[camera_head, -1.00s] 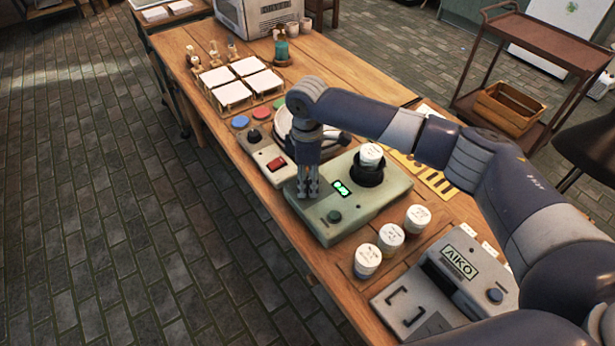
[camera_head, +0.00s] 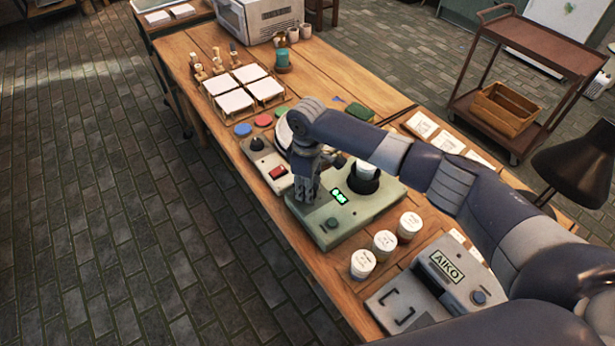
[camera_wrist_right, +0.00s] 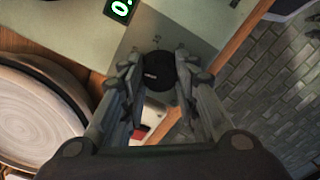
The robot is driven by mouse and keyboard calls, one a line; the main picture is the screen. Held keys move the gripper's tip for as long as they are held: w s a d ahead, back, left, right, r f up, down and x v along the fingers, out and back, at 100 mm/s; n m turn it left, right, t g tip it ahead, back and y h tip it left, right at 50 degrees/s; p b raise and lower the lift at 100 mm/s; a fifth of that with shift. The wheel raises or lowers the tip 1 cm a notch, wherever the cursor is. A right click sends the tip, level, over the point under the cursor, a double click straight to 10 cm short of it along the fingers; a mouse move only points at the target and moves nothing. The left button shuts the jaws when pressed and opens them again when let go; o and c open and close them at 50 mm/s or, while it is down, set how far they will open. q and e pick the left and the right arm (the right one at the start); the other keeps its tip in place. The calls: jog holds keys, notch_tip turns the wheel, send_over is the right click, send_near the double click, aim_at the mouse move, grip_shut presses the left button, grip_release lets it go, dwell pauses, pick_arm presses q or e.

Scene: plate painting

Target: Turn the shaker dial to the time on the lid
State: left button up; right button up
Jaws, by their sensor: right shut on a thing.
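The shaker (camera_head: 375,208) is a pale green box on the table with a lit green display (camera_head: 340,197). A white-lidded jar (camera_head: 366,168) sits in its dark round holder; the writing on the lid is too small to read. My right gripper (camera_head: 306,199) points down at the shaker's left end. In the right wrist view its fingers (camera_wrist_right: 158,75) are closed on the black dial (camera_wrist_right: 160,70), which stands on the shaker's panel. The display shows only partly there (camera_wrist_right: 121,8), with a zero and a point. My left gripper is not in view.
White-lidded jars (camera_head: 384,242) stand in a row in front of the shaker. The AIKO device (camera_head: 450,270) is at the near right. A box with a red switch (camera_head: 277,172) and a round wheel (camera_wrist_right: 35,115) are beside the gripper.

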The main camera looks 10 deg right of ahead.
jog(key=m+p, duration=0.6)
jog(key=shift+s+a+r, duration=0.1)
jog(key=shift+r, duration=0.1)
jog(key=m+p, duration=0.3)
jog(key=m, duration=0.1)
jog(key=shift+f+m+p, duration=0.1)
jog(key=shift+m+p, duration=0.2)
jog(key=shift+m, duration=0.1)
jog(key=shift+f+m+p, duration=0.1)
jog(key=shift+m+p, duration=0.55)
jog(key=shift+m, duration=0.75)
jog(key=o, duration=1.1)
notch_tip(320, 180, up, 12)
